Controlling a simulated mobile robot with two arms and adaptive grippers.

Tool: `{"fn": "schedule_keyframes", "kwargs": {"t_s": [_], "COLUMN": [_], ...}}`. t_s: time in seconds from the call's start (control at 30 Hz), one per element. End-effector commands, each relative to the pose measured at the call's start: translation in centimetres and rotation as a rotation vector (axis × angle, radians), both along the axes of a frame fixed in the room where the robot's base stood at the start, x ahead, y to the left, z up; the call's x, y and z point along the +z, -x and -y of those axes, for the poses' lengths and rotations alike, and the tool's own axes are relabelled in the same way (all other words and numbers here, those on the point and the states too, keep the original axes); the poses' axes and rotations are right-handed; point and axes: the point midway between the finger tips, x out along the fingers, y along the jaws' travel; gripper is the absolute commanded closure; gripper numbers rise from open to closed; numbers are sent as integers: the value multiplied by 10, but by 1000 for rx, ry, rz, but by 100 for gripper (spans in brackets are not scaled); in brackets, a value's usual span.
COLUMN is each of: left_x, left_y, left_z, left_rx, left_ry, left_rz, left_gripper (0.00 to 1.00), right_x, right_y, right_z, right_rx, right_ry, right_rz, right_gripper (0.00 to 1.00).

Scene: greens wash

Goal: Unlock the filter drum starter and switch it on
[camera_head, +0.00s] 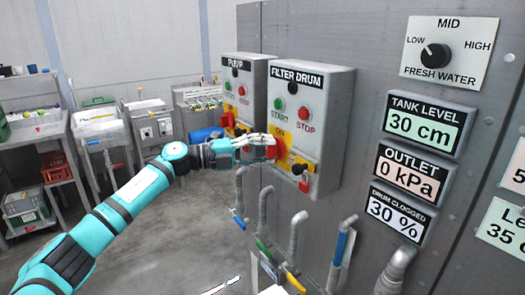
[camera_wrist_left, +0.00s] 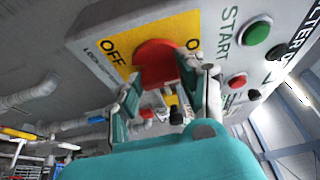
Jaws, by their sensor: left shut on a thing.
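The filter drum starter is a grey box (camera_head: 322,98) on the wall, with a green START button (camera_head: 279,104), a red STOP button (camera_head: 305,114) and a yellow switch plate (camera_head: 287,134). A red rotary handle (camera_head: 276,147) sits on that plate; the left wrist view shows the handle (camera_wrist_left: 155,60) between the OFF and ON labels. My left gripper (camera_head: 266,147) is shut on the red handle, with one finger on each side. Its exact angle is partly hidden by the fingers. Below the plate are a black knob (camera_head: 298,168) and a small red part (camera_head: 304,187). My right gripper is not in view.
A similar PUMP box (camera_head: 248,72) stands left of the starter. Pipes with coloured valve handles (camera_head: 298,225) rise below the boxes. Display panels (camera_head: 424,124) and a fresh water knob (camera_head: 435,55) are on the right. Shelves and crates (camera_head: 25,205) stand at left; the floor between is clear.

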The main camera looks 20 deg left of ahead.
Motion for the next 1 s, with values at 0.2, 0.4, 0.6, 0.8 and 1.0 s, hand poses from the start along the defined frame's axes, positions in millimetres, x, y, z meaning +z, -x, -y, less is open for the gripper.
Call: {"fn": "schedule_keyframes", "kwargs": {"t_s": [0.2,0.4,0.6,0.8,1.0], "left_x": [0,0,0,0,1], "left_y": [1,1,1,1,0], "left_z": [3,3,3,3,1], "left_rx": [-6,-5,-5,-4,-2], "left_ry": [-21,-23,-22,-22,-22], "left_rz": [17,19,19,19,19], "left_gripper": [93,93,57,38,38], "right_x": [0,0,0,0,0], "right_y": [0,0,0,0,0], "right_z": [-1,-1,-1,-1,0], "right_rx": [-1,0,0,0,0], "right_ry": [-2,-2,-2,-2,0], "right_rz": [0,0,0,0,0], "right_gripper": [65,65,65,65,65]}}
